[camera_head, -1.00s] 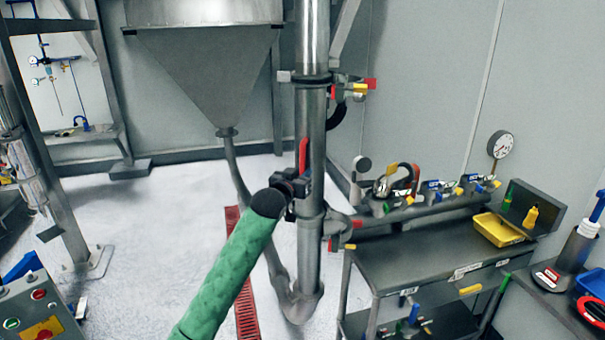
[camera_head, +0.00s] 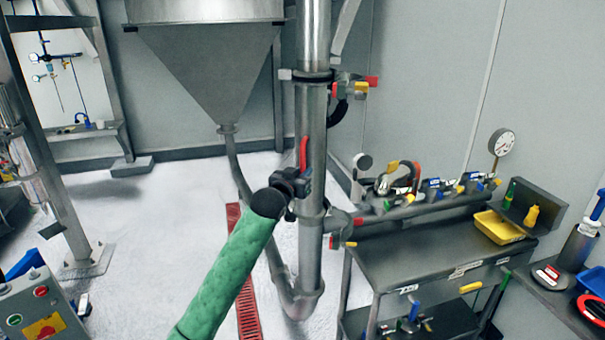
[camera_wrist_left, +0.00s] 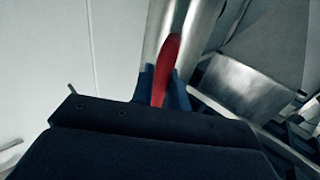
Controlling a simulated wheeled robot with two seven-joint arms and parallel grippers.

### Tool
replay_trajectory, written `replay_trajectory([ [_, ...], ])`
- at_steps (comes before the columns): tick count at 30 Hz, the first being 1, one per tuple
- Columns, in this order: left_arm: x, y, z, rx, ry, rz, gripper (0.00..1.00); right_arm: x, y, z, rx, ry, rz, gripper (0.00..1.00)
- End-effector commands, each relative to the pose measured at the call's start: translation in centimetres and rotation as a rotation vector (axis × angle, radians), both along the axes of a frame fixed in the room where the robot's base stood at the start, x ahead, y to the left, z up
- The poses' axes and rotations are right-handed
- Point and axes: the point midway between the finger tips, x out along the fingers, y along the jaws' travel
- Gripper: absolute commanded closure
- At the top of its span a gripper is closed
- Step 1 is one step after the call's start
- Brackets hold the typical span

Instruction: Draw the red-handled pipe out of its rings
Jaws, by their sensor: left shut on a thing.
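The steel pipe (camera_head: 311,125) stands upright in the middle of the head view, held by ring clamps at an upper and a lower level. Its red handle (camera_head: 303,152) sticks up along its left side and also shows in the left wrist view (camera_wrist_left: 167,72). My left gripper (camera_head: 297,184), at the end of the green-sleeved arm, is shut on the red handle, and its fingers hide the handle's lower part. The upper ring (camera_head: 312,76) and the lower ring (camera_head: 338,220) are around the pipe. My right gripper is not in view.
A grey hopper (camera_head: 208,75) hangs behind on the left, with a thin hose down to the pipe's foot. A dark cart (camera_head: 415,258) with valves and a yellow tray (camera_head: 498,228) stands close on the right. A control box (camera_head: 38,315) is at the lower left.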

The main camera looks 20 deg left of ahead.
Motion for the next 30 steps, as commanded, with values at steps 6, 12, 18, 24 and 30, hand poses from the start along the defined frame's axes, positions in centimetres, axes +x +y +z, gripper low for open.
replay_trajectory([
  [6,-0.2,0.0,0.3,0.0,-0.005,0.0,1.0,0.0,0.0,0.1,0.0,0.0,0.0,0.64],
  [12,-0.6,0.0,0.2,-0.001,-0.004,0.0,1.0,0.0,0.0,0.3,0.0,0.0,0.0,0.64],
  [18,-0.9,-0.1,0.2,-0.001,-0.004,0.0,1.0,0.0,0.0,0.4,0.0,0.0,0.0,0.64],
  [24,-1.2,-0.1,0.2,-0.001,-0.004,0.0,1.0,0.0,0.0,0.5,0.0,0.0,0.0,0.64],
  [30,-1.4,-0.1,0.1,0.0,-0.003,0.0,1.0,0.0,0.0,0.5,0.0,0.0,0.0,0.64],
])
